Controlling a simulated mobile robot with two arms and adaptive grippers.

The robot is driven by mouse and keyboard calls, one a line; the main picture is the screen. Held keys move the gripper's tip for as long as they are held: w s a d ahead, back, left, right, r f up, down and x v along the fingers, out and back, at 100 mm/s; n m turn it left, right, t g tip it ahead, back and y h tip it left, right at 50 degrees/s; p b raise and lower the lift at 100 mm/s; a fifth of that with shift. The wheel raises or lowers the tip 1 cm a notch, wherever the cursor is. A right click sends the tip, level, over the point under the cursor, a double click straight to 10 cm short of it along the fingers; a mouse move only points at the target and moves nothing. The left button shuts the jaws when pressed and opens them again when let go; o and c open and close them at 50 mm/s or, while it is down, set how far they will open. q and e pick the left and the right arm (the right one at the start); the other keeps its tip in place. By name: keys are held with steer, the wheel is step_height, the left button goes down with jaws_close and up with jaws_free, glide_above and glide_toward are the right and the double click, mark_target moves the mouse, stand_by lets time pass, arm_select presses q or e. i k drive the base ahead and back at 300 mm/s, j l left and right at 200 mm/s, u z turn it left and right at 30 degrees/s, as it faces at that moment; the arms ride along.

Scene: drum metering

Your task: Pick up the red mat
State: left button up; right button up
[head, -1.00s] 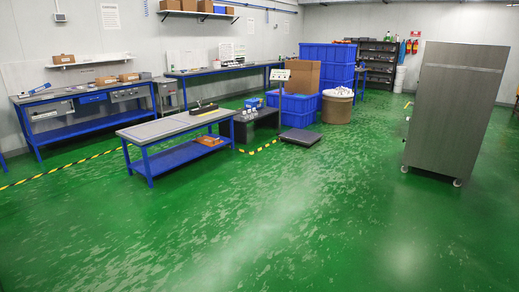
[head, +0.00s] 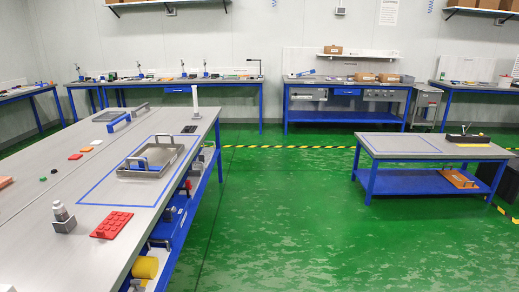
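A red mat (head: 111,224) with raised round bumps lies flat on the grey table top at the lower left of the head view. It is near the table's right edge, beside a metal piece with a rounded top (head: 63,216). Nothing lies on the mat. Neither of my grippers shows in the head view.
The long grey table (head: 40,253) fills the left side. A metal tray with handles (head: 149,165) stands inside a blue taped outline. A lower blue bench (head: 425,180) stands at the right. Green floor (head: 285,225) between them is clear.

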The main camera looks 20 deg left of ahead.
mark_target(109, 228)
steer(key=i+j+u, duration=0.15)
steer(key=i+u, duration=0.15)
steer(key=u, duration=0.15)
steer(key=i+u, duration=0.3)
steer(key=u, duration=0.15)
steer(key=i+l+u, duration=0.1)
steer(key=i+u, duration=0.2)
steer(key=u, duration=0.15)
steer(key=i+l+u, duration=0.2)
steer(key=u, duration=0.25)
steer(key=i+l, duration=0.05)
steer(key=i, duration=0.05)
